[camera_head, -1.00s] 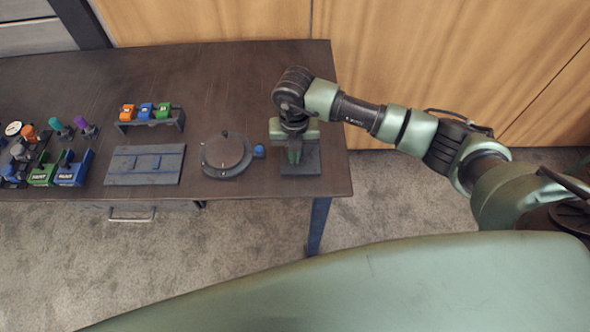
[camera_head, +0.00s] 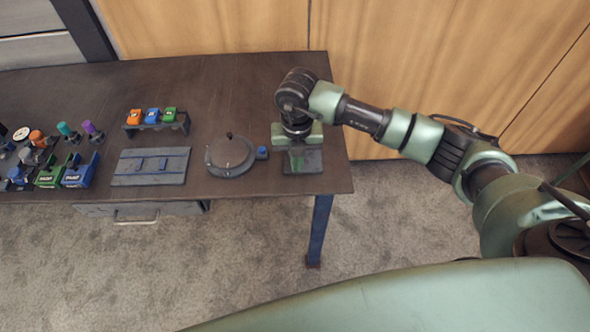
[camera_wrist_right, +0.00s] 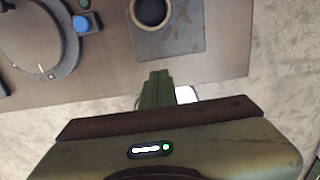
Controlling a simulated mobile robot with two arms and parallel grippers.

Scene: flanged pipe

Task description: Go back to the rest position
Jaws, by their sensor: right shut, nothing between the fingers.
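My right gripper (camera_head: 297,158) is at the right end of the table, over or in front of a dark square plate (camera_head: 312,167). In the right wrist view the closed, empty green fingers (camera_wrist_right: 158,76) point toward the plate (camera_wrist_right: 188,42), with a gap in the picture between their tips and the plate. The plate carries a dark round ring or pipe opening (camera_wrist_right: 151,12). The gripper hides part of the plate in the head view. My left gripper is not in view.
A flat panel (camera_head: 150,166), a rack of coloured blocks (camera_head: 157,119) and several small parts stand farther left on the table (camera_head: 225,90). Wooden panels are behind.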

